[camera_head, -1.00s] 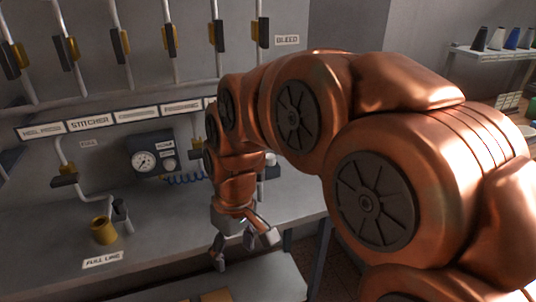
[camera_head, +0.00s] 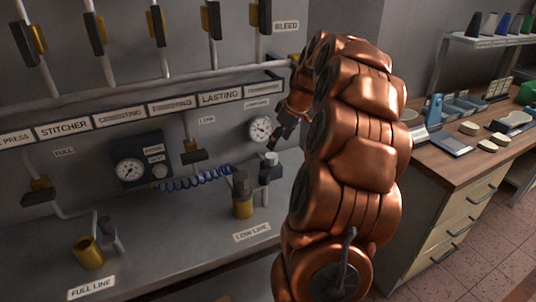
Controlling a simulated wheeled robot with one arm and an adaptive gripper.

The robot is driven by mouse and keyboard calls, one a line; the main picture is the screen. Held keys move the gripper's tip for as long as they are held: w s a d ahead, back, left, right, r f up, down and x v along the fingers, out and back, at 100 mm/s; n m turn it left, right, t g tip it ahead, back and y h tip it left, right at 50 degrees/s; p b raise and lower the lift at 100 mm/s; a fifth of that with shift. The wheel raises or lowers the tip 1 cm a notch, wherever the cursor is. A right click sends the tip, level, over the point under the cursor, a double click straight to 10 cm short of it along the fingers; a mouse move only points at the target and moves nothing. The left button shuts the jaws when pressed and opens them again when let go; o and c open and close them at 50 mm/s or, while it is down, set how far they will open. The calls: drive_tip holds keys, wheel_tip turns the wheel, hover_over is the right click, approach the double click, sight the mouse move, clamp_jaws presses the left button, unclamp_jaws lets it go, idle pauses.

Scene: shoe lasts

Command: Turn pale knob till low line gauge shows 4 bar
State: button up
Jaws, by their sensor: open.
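A round white gauge (camera_head: 260,129) is on the wall just left of my gripper, beside a small plate too small to read; its needle reading is too small to tell. Below it, a pale knob (camera_head: 271,158) tops a grey fitting on the bench. My gripper (camera_head: 278,136) is open, its dark fingers close to the gauge and above the pale knob; I cannot tell whether they touch anything. The LOW LINE plate (camera_head: 252,231) lies on the bench front.
A brass cup with a grey handle (camera_head: 243,205) stands behind the LOW LINE plate. Another brass cup (camera_head: 88,252) stands by the FULL LINE plate (camera_head: 91,287). A blue coiled hose (camera_head: 195,178) runs along the wall. A wooden-topped drawer cabinet (camera_head: 450,175) stands to the right.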

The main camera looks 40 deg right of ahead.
sight(272, 155)
drive_tip(key=p+x, duration=0.1)
drive_tip(key=x, duration=0.6)
drive_tip(key=shift+w+d+f+p, duration=0.1)
drive_tip(key=shift+d+f+p, duration=0.05)
drive_tip(key=shift+f+p, duration=0.25)
drive_tip(key=c, duration=1.1)
